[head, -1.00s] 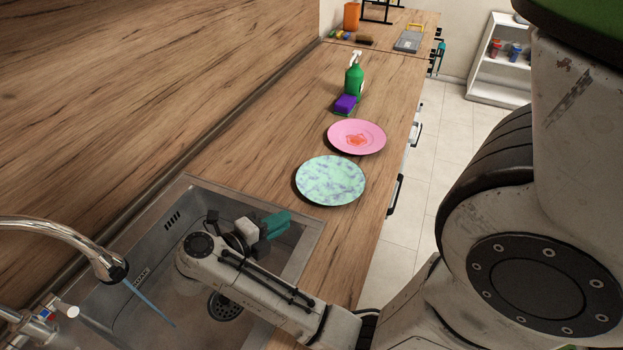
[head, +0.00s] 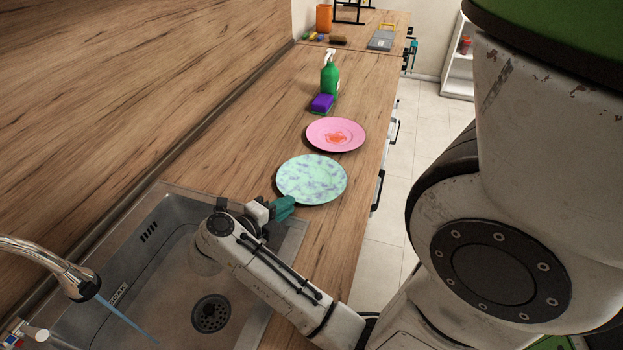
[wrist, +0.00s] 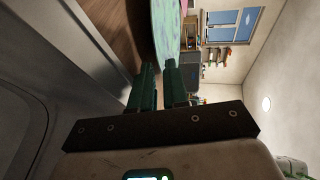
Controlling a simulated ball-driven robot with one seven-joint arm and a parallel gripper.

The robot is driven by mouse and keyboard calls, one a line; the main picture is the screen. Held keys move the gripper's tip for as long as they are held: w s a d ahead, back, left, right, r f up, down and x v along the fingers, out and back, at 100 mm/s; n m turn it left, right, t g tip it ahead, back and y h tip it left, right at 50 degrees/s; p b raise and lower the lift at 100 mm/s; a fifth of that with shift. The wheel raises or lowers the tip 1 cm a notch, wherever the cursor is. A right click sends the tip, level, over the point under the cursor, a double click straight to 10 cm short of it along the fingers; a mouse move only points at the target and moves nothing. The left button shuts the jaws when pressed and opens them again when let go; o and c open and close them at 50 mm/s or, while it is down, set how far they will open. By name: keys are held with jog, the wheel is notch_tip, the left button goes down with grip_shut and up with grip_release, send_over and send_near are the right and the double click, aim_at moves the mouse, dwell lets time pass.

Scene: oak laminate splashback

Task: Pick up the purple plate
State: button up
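No plainly purple plate shows. A pale mint plate with purple-blue marbling (head: 311,179) lies on the wooden counter just beyond the sink. A pink plate with a red smear (head: 335,134) lies behind it. My gripper (head: 288,203), with teal fingers, is at the near edge of the marbled plate in the head view, over the sink's far rim. In the wrist view the marbled plate (wrist: 167,28) is ahead of my gripper (wrist: 164,68).
The sink (head: 140,265) with a running tap (head: 50,262) is at the left. A purple sponge (head: 321,103) and a green spray bottle (head: 330,78) stand beyond the plates. The wooden splashback (head: 120,80) rises along the left. Floor lies to the right.

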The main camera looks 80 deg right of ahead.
jog(key=shift+x, duration=1.15)
grip_shut()
jog(key=shift+r, duration=0.15)
